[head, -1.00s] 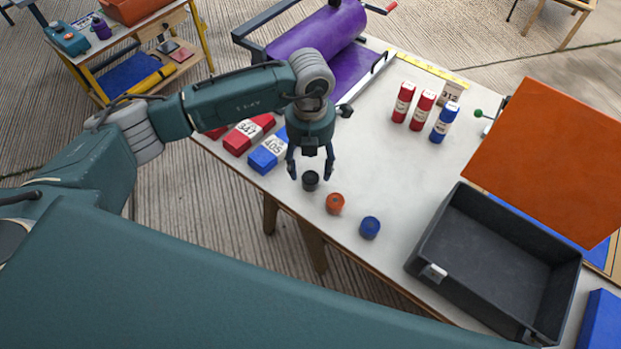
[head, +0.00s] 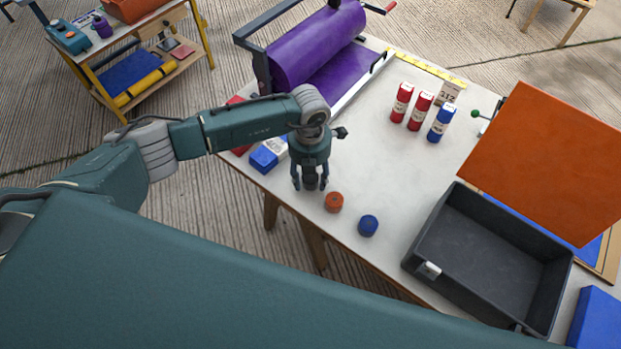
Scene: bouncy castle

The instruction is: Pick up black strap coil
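The black strap coil (head: 309,183) stands near the table's front edge, left of the orange coil (head: 334,202) and the blue coil (head: 368,226). My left gripper (head: 310,187) points down over the black coil, with one finger on each side of it. The fingers look open, with a small gap to the coil. The gripper's body hides the coil's upper part. My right gripper is not in view.
Red and blue blocks (head: 265,158) lie left of the gripper, partly behind my arm. Red and blue tubes (head: 415,110) stand farther back. A dark open crate (head: 425,245) and an orange panel (head: 545,165) are at right. A purple roll (head: 318,45) lies at the back.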

